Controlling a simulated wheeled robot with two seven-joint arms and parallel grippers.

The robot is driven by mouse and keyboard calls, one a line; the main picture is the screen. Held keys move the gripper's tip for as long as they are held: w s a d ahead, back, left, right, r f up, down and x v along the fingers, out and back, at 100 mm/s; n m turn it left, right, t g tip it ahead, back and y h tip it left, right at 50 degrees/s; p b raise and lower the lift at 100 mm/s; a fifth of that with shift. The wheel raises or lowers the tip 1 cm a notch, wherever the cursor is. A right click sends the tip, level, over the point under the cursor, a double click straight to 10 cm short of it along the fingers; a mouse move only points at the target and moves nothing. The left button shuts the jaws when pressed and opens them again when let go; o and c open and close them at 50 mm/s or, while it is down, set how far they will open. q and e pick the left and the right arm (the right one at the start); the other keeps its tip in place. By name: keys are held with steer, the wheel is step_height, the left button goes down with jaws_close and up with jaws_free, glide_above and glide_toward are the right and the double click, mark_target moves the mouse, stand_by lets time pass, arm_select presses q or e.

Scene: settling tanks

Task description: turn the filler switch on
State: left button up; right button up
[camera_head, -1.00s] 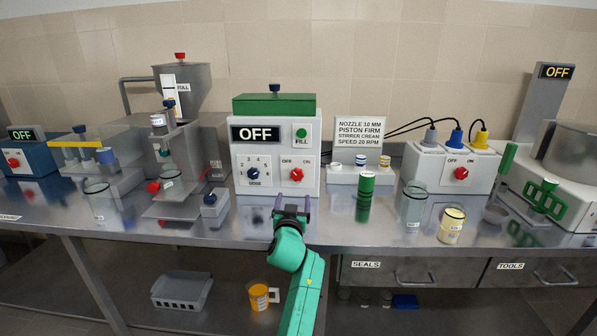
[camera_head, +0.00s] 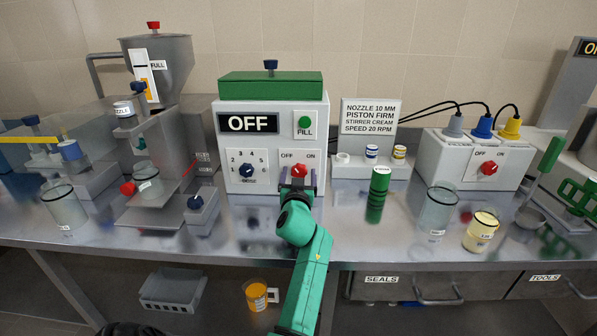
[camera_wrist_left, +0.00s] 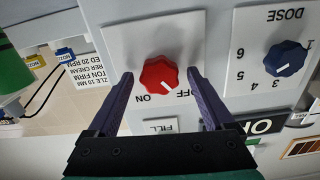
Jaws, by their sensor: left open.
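The filler is a white box (camera_head: 232,190) with a green top, and its display (camera_head: 248,123) reads OFF. Its red switch knob (camera_head: 299,170) sits on a panel marked OFF and ON. In the left wrist view the knob (camera_wrist_left: 159,76) appears upside down, with its white mark towards OFF. My left gripper (camera_head: 298,184) is open in front of the knob. In the left wrist view its two purple fingers (camera_wrist_left: 160,73) stand on either side of the knob, with gaps showing; I see no contact. My right gripper is not in view.
A blue dose knob (camera_head: 246,170) is left of the switch, and a green FILL button (camera_head: 305,123) is above it. A green cylinder (camera_head: 379,182) and a glass beaker (camera_head: 437,208) stand to the right. A small grey block with a blue knob (camera_head: 197,207) stands to the left.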

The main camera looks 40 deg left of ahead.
arm_select(q)
steer(key=shift+s+d+r, duration=0.1)
steer(key=shift+d, duration=0.05)
steer(key=shift+c, duration=0.3)
steer(key=shift+d, duration=0.1)
steer(key=c, duration=0.5)
steer(key=shift+s, duration=0.1)
jaws_close()
steer(key=shift+m, duration=0.8)
steer(key=m, duration=0.7)
steer(key=shift+m+p, duration=0.35)
steer(key=shift+m, duration=0.05)
steer(key=shift+m+p, duration=0.45)
steer(key=shift+m, duration=1.85)
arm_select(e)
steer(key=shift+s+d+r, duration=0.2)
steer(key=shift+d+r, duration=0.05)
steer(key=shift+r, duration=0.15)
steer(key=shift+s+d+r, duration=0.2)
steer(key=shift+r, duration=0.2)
